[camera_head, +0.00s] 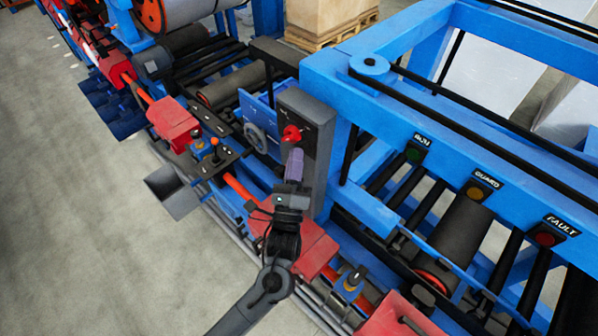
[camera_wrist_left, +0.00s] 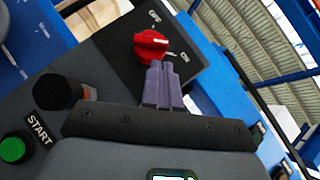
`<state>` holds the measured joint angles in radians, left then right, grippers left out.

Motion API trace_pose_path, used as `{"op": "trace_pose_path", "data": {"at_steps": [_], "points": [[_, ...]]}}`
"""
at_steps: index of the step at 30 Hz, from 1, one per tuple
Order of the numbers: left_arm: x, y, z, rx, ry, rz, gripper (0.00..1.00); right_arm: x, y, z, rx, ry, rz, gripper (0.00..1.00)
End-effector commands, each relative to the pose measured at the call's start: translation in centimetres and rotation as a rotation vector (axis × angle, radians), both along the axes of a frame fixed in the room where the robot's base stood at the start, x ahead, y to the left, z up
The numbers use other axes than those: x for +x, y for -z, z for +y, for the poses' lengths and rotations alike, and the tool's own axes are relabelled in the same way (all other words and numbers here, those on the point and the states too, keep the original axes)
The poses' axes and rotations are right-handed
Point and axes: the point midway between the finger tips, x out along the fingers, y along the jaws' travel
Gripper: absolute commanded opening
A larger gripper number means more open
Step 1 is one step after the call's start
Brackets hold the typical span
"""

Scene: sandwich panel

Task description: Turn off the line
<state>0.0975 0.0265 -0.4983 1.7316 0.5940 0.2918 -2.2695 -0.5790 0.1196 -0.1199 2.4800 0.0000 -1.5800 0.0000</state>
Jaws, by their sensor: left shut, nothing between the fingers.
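A red rotary knob (camera_head: 291,133) sits on a grey switch box (camera_head: 318,113) in the middle of the head view. In the left wrist view the knob (camera_wrist_left: 150,45) lies between an OFF label and an ON label, and its white mark points to the right, between them. My left gripper (camera_head: 295,152) is shut and empty, its purple fingers pointing at the knob. In the left wrist view the fingertips (camera_wrist_left: 160,64) are right at the knob's lower edge; I cannot tell whether they touch it. My right gripper is not in view.
A green START button (camera_wrist_left: 12,150) and a dark cylindrical part (camera_wrist_left: 62,92) are left of the fingers. A blue frame (camera_head: 440,110) with RUN (camera_head: 413,155), GUARD (camera_head: 475,194) and FAULT (camera_head: 545,239) lamps stands right of the box. Open grey floor lies left.

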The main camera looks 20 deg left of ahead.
Motion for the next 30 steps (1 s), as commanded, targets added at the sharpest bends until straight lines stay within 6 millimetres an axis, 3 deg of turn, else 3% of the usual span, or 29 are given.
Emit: {"op": "trace_pose_path", "data": {"at_steps": [10, 20, 30], "points": [[0.5, -1.1, 1.0, -0.001, 0.001, 0.001, 0.00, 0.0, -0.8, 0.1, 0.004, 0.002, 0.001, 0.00], [0.5, -1.1, 0.9, -0.003, 0.002, 0.001, 0.00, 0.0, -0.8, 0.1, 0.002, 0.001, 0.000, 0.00], [1.8, -1.3, 0.0, -0.050, 0.015, 0.027, 0.00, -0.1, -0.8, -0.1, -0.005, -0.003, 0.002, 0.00]]}}
